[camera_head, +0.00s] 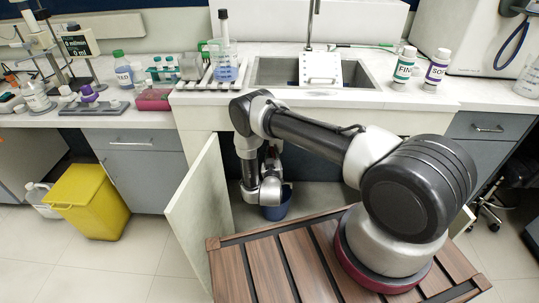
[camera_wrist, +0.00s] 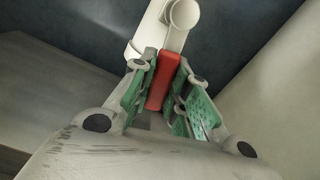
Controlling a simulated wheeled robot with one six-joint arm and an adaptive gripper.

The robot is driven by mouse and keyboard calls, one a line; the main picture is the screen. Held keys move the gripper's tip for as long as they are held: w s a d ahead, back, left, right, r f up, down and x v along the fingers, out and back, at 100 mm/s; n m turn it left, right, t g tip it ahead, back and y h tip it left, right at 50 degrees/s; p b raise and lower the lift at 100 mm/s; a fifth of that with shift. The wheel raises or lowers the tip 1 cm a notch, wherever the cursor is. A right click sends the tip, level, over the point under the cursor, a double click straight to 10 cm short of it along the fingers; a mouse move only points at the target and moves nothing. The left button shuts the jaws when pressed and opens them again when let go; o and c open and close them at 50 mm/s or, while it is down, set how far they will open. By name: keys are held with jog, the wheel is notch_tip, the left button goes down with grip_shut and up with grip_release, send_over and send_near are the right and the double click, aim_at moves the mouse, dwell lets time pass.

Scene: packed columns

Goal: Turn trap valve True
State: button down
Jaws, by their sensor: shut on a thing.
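A red valve handle (camera_wrist: 160,82) sits between the green pads of my gripper (camera_wrist: 163,95) in the wrist view, and the gripper is shut on it. The handle lies along a white trap pipe (camera_wrist: 160,30), whose round end shows just above it. In the head view my arm reaches down into the open cabinet under the sink, and my gripper (camera_head: 271,160) is mostly hidden by my own arm links there. The valve handle is not clearly seen in the head view.
A blue bucket (camera_head: 277,207) stands in the cabinet beneath my wrist. The open cabinet door (camera_head: 200,213) stands left of my arm. The sink (camera_head: 268,72) is above. A yellow bin (camera_head: 92,203) stands on the floor at left, with open floor between it and the door.

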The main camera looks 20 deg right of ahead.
jog(key=shift+s+d+m, duration=0.3)
jog(key=shift+d+m, duration=0.35)
jog(key=shift+m, duration=0.65)
jog(key=c, duration=1.4)
grip_release()
jog(key=shift+o, duration=0.2)
jog(key=v, duration=1.2)
